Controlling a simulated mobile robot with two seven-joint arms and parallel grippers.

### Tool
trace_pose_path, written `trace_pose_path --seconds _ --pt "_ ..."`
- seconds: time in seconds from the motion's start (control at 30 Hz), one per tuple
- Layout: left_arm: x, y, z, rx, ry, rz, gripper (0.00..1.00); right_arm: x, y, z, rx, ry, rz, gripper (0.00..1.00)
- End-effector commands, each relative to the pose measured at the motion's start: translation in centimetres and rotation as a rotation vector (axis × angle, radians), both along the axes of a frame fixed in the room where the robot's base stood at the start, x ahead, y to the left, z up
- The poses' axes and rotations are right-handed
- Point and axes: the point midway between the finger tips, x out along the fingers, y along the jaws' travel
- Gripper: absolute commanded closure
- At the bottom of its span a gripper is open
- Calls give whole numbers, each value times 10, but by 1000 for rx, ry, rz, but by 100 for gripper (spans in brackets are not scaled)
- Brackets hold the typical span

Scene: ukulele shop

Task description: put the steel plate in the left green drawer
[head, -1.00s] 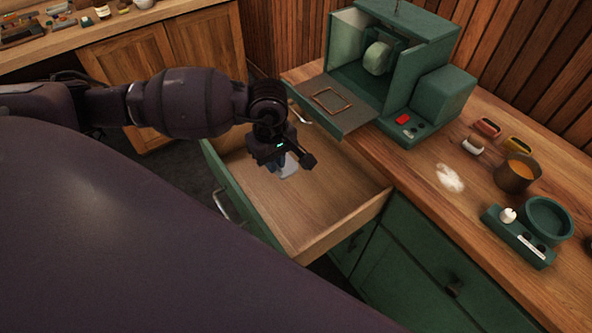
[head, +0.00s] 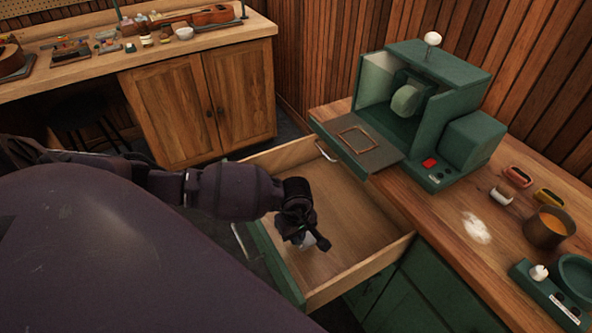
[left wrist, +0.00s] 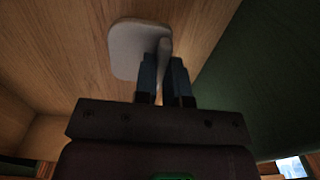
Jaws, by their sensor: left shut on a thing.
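The green-fronted drawer (head: 370,273) stands pulled out below the counter, with a bare wooden inside. My left gripper (head: 312,239) is over the drawer's inside, near its green front. It is shut on the steel plate (head: 322,243), a small pale grey piece mostly hidden by the gripper in the head view. In the left wrist view the plate (left wrist: 133,50) shows between the fingertips (left wrist: 163,78), rounded and flat, with the drawer's wood behind it. I cannot tell whether the plate touches the drawer floor. My right gripper is not in view.
A green machine (head: 440,75) with its flap folded down stands on the wooden counter (head: 440,205), close above the drawer's far side. A copper cup (head: 545,228), small coloured items and a white powder patch (head: 476,228) lie to the right. A workbench (head: 130,72) stands behind.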

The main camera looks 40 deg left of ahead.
Motion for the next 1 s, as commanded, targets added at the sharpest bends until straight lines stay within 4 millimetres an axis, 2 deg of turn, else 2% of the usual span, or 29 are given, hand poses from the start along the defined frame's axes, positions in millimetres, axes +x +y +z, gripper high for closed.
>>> trace_pose_path --seconds 0.27,0.67,0.7,0.87,1.0 --pt "0 -1 -33 -1 2 1 100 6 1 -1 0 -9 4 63" --pt "0 0 -38 -1 0 0 100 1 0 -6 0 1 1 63" --pt "0 0 -38 -1 0 0 87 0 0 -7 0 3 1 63" --pt "0 0 -37 -1 0 0 63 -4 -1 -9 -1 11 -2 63" --pt "0 0 -37 -1 0 0 63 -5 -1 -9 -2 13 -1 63"
